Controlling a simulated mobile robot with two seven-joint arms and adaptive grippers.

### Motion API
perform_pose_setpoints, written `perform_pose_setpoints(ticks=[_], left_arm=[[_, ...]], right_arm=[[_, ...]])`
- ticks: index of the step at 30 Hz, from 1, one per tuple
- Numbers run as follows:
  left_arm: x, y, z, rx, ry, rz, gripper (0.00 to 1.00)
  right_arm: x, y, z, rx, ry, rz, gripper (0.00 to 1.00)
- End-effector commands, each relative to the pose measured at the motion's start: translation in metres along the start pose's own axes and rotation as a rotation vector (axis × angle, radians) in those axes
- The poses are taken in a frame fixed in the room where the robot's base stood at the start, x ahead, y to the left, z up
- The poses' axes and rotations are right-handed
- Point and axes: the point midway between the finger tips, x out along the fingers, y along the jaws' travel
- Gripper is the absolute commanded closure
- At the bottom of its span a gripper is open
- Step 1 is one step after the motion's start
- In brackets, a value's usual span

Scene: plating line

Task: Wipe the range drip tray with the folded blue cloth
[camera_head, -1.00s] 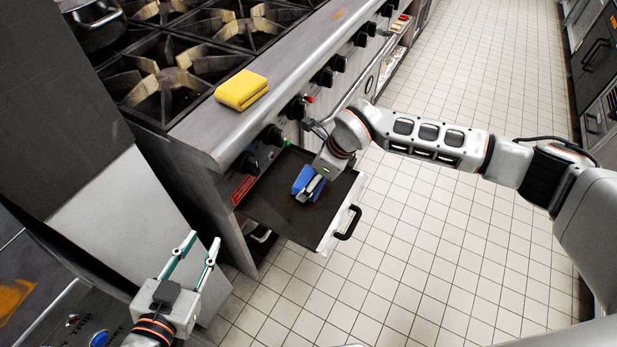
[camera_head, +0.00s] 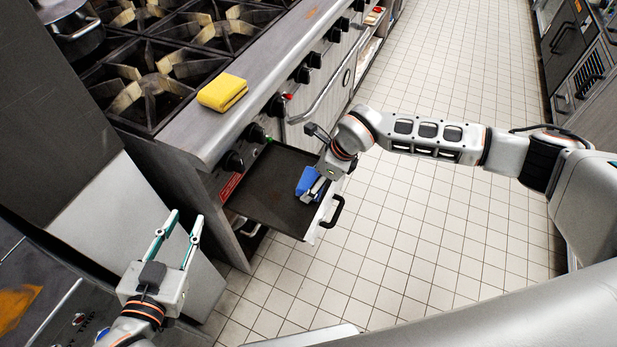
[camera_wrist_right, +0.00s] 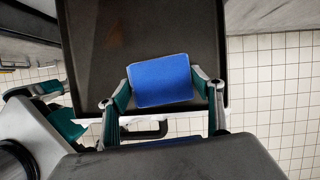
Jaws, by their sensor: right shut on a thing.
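The range drip tray (camera_head: 262,193) is pulled out below the range front, dark inside, with a black handle on its outer face. My right gripper (camera_head: 313,186) is shut on the folded blue cloth (camera_head: 306,178) over the tray's right side, near the handle edge. In the right wrist view the blue cloth (camera_wrist_right: 160,80) sits between both fingers, above the dark tray (camera_wrist_right: 85,50). A small brownish mark shows on the tray there. Whether the cloth touches the tray is hard to tell. My left gripper (camera_head: 180,238) is open and empty, left of the tray.
A yellow sponge (camera_head: 222,92) lies on the range's front ledge. Black burner grates (camera_head: 160,85) and a pot (camera_head: 72,28) are behind it. Control knobs (camera_head: 254,133) line the range front above the tray. The tiled floor (camera_head: 420,230) to the right is clear.

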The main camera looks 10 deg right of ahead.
Motion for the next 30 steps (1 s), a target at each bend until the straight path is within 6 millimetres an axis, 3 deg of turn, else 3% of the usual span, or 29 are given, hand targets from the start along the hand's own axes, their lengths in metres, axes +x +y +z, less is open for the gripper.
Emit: perform_pose_setpoints(ticks=[4,10,19,30], left_arm=[[-0.001,-0.004,-0.013,0.004,0.014,-0.004,0.72],[-0.002,-0.004,-0.016,0.004,0.017,-0.005,0.72],[-0.002,-0.005,-0.018,0.005,0.019,-0.006,0.72],[-0.006,-0.013,-0.051,0.013,0.049,-0.014,0.72]], right_arm=[[-0.004,0.001,-0.016,0.002,0.008,0.0,0.52],[-0.003,0.003,-0.024,0.001,0.01,0.003,0.52],[-0.004,0.004,-0.024,0.002,0.012,0.005,0.52],[-0.032,0.002,-0.01,0.0,0.006,0.001,0.52]])
